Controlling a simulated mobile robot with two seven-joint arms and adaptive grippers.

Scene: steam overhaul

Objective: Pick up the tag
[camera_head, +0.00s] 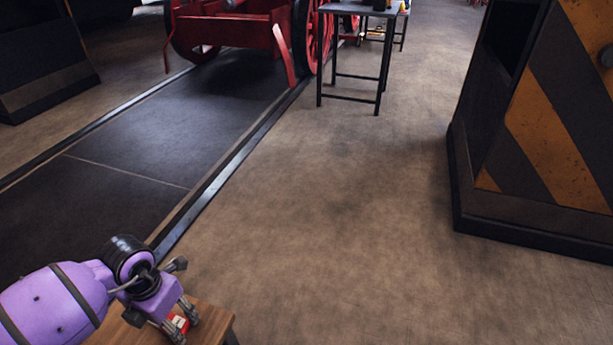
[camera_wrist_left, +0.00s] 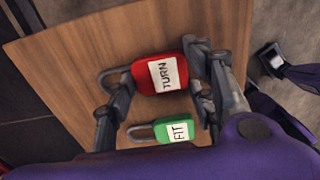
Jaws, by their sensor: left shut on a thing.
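A red padlock-shaped tag (camera_wrist_left: 165,74) with a white label reading TURN is between the fingers of my left gripper (camera_wrist_left: 158,85). The fingers close on it from its shackle end and its body end. In the head view, my left gripper (camera_head: 180,322) is low at the left over a small wooden table (camera_head: 212,326), and a bit of the red tag (camera_head: 176,323) shows between the fingers. I cannot tell whether the tag is lifted off the wood. A green tag (camera_wrist_left: 177,131) labelled FIT is beside the red one.
A dark table (camera_head: 350,10) with thin legs stands farther back, beside a red wheeled machine (camera_head: 240,30). A dark cabinet with orange stripes (camera_head: 550,130) stands at the right. A rail edge (camera_head: 215,185) crosses at the left. The brown floor between is clear.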

